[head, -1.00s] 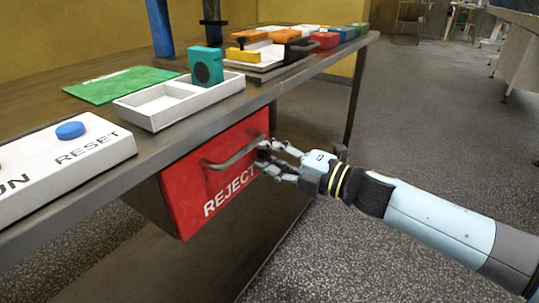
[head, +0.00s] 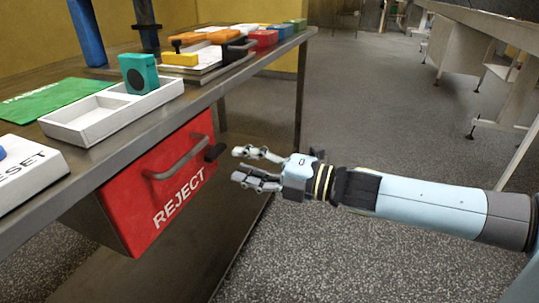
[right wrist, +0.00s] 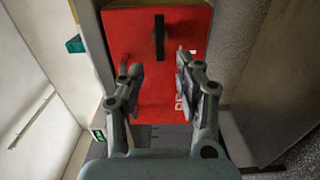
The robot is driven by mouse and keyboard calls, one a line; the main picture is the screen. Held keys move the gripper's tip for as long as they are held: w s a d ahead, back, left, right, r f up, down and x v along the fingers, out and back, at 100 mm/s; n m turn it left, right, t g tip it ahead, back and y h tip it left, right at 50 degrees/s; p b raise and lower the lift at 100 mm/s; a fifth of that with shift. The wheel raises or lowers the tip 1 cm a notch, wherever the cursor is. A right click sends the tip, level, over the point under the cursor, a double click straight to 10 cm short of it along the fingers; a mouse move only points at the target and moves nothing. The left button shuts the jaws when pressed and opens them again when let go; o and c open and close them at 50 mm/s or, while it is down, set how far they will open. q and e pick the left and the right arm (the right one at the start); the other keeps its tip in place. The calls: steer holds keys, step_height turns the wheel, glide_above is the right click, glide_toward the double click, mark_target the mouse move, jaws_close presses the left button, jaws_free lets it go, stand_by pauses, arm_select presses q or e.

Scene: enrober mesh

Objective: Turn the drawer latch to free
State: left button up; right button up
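The red drawer (head: 130,205) marked REJECT hangs under the table edge, with a grey bar handle (head: 175,163) across its front. A small black latch (head: 215,152) sits at the right end of the drawer front. In the right wrist view the latch (right wrist: 159,37) is a dark bar on the red front (right wrist: 125,30), lined up with the gap between the fingers. My right gripper (head: 240,164) is open and empty, just right of the latch and apart from it. Its fingers (right wrist: 160,68) also stand apart in the right wrist view. My left gripper is not in view.
The table's metal edge (head: 205,97) runs above the drawer. On top are a white tray (head: 85,131), a teal block (head: 138,73), a green sheet (head: 50,99) and several coloured blocks at the back. The floor (head: 370,130) right of the table is clear.

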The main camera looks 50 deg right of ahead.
steer(key=shift+v, duration=2.8)
steer(key=s+d+f+m+g+h+p, duration=0.1)
steer(key=s+f+m+g+h, duration=0.2)
steer(key=f, duration=0.6)
steer(key=s+d+f+m+g+h, duration=0.1)
steer(key=s+f+m+h, duration=0.3)
steer(key=f, duration=0.6)
steer(key=s+d+f+m+g+h+p, duration=0.1)
steer(key=s+d+f+m+g, duration=0.1)
steer(key=f+m, duration=0.5)
steer(key=s+a+f+m+g, duration=0.2)
steer(key=s+f, duration=0.4)
steer(key=s, duration=0.3)
steer(key=s+a+f+m+g, duration=0.2)
steer(key=s+f+m+g, duration=0.1)
steer(key=s, duration=0.7)
steer(key=s+a+f+m+g, duration=0.3)
steer(key=s+f+g, duration=0.2)
steer(key=s+f, duration=0.3)
steer(key=shift+s+f, duration=0.3)
steer(key=shift+s, duration=0.85)
